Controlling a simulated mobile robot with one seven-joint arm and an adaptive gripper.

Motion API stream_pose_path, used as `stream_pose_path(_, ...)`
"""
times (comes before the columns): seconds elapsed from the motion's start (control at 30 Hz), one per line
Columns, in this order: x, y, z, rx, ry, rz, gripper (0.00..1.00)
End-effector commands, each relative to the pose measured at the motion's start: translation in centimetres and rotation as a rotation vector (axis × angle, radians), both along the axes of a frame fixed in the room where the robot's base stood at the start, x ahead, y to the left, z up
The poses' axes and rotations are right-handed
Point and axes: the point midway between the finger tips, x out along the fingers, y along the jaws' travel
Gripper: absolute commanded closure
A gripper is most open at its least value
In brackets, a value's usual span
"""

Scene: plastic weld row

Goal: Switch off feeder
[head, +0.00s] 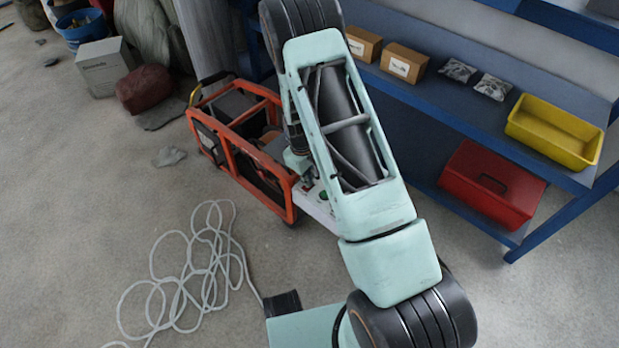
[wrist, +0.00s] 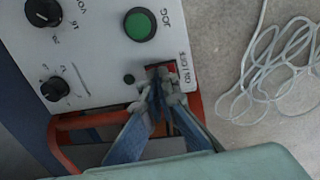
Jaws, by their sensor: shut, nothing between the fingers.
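The feeder appears to be the orange-framed machine (head: 203,147) on the floor, with a pale control panel (head: 319,211) at its near end. In the wrist view the panel (wrist: 98,48) carries a green button (wrist: 140,24), black knobs and a red switch (wrist: 173,71) with a small label beside it. My gripper (wrist: 158,85) is shut and empty, its fingertips over the red switch and hiding most of it. I cannot tell whether they touch it or which way the switch is set. In the head view my arm hides part of the panel.
A blue shelf (head: 450,112) stands right of the machine, with cardboard boxes, a yellow bin (head: 554,132) and a red toolbox (head: 490,186). A loose pale cable (head: 187,270) lies on the floor at the left. Open concrete floor surrounds it.

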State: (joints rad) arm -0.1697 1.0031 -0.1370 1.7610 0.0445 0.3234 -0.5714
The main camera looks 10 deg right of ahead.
Motion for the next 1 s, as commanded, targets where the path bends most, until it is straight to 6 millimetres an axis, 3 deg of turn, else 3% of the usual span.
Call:
stream_pose_path(0.57, -0.3, 0.6, 0.8, 0.001, 0.000, 0.000, 1.00)
stream_pose_path(0.77, 0.0, 0.9, 4.0, 0.001, -0.002, -0.001, 1.00)
stream_pose_path(1.0, -0.3, 1.5, 9.5, 0.001, -0.002, -0.001, 1.00)
